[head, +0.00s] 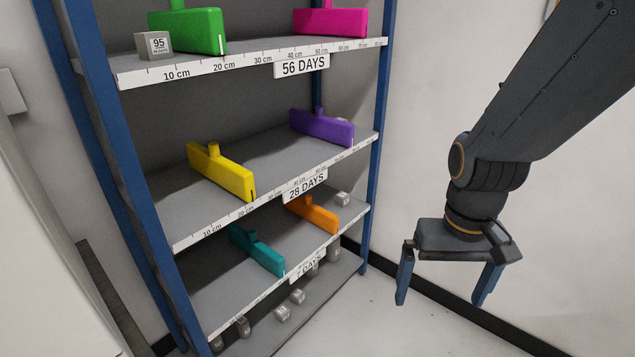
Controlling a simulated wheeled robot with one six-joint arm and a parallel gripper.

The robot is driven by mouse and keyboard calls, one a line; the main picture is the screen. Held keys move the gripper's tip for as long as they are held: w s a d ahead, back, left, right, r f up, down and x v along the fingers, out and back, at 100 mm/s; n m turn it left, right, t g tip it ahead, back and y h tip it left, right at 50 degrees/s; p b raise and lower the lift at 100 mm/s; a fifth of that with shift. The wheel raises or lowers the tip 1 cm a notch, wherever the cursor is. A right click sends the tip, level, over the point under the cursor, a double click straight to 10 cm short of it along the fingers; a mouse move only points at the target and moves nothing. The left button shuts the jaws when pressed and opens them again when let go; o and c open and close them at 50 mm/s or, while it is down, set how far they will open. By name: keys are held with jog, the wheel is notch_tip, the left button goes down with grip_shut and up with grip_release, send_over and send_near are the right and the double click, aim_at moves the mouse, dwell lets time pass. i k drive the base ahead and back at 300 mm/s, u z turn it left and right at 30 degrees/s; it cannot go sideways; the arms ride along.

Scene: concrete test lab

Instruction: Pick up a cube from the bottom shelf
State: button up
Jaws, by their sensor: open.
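The bottom shelf (330,292) is a grey board near the floor, below the board labelled 7 DAYS. Several small grey cubes stand on it. One cube (282,313) and another cube (297,296) show near its middle. A further cube (243,325) is at the left, and one cube (333,254) is at the back right, partly hidden under the shelf above. My gripper (439,303) hangs to the right of the rack, fingers pointing down. It is open and empty, apart from the cubes.
Blue posts (376,150) frame the rack. Higher shelves carry coloured handled blocks, such as a teal block (258,252) and an orange block (313,214). Floor right of the rack (400,325) is clear; a white wall stands behind.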

aim_at(296, 296)
jog(key=z, duration=1.95)
jog(key=k, duration=0.55)
jog(key=u, duration=1.4)
jog(key=i, duration=0.5)
jog(key=u, duration=0.05)
